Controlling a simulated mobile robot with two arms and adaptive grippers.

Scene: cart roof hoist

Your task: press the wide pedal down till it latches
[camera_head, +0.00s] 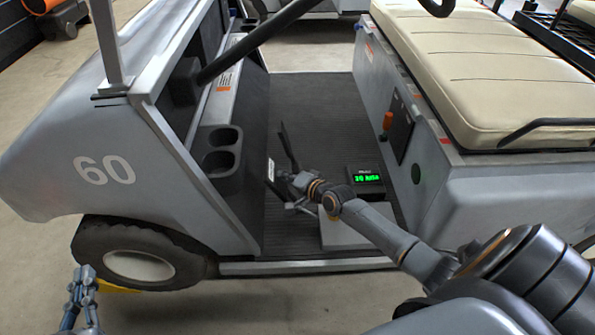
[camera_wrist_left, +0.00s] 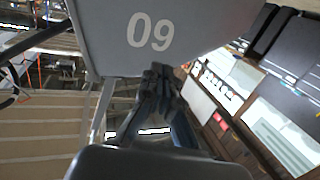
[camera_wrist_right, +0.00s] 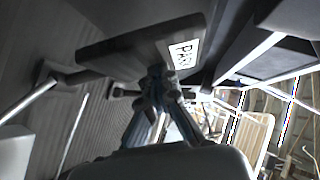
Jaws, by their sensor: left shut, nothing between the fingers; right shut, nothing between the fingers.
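The wide pedal (camera_wrist_right: 125,48) shows in the right wrist view as a dark plate with a white "PARK" label (camera_wrist_right: 184,53). In the head view a small white label (camera_head: 270,168) shows at the pedal's place, left of my right gripper (camera_head: 284,188). My right gripper is shut and empty over the cart's footwell; in its wrist view the fingertips (camera_wrist_right: 157,75) are close to the pedal plate. I cannot tell whether they touch it. My left gripper (camera_head: 84,273) is shut and empty, low beside the front wheel; its fingertips (camera_wrist_left: 160,73) also show in the left wrist view.
The footwell floor (camera_head: 325,105) is ribbed and dark. A small box with a green display (camera_head: 368,178) stands right of my right gripper. The cup holder (camera_head: 222,158) and seat base (camera_head: 375,75) bound the footwell. The front wheel (camera_head: 140,255) has a yellow piece (camera_head: 117,287) beside it.

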